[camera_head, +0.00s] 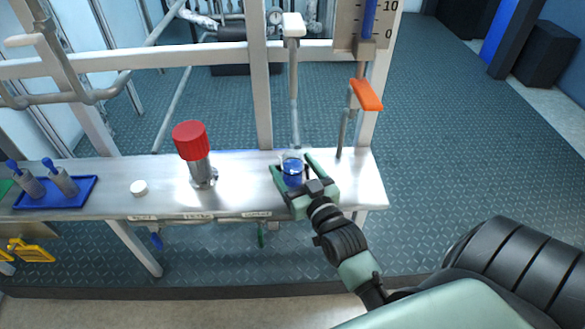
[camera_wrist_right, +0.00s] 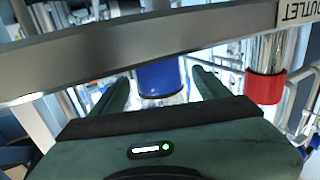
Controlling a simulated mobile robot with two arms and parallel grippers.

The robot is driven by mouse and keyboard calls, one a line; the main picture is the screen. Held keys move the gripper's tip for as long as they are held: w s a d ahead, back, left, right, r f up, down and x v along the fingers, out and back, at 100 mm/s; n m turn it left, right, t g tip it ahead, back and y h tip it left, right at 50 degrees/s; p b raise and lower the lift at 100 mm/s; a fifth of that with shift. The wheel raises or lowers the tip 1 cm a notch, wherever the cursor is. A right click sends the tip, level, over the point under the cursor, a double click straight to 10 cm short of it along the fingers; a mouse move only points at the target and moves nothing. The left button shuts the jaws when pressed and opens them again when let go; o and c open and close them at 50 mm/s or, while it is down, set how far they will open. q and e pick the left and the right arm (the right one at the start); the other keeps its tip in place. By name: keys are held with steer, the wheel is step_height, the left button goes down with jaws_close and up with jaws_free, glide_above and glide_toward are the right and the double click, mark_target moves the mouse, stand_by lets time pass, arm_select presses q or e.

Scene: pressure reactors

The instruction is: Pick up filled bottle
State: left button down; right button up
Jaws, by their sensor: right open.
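The filled bottle (camera_head: 292,172), clear with blue liquid, stands upright on the metal shelf below a vertical outlet pipe. My right gripper (camera_head: 292,177) is open, with one finger on each side of the bottle. In the right wrist view the blue bottle (camera_wrist_right: 160,78) sits between the two open green fingers (camera_wrist_right: 160,92); its top is hidden by a grey beam. I cannot tell whether the fingers touch it. My left gripper is not in view.
An orange handle (camera_head: 366,95) and a post (camera_head: 343,132) rise to the right of the bottle.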

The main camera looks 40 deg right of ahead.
steer(key=shift+w, duration=0.3)
jaws_close()
steer(key=shift+r, duration=0.1)
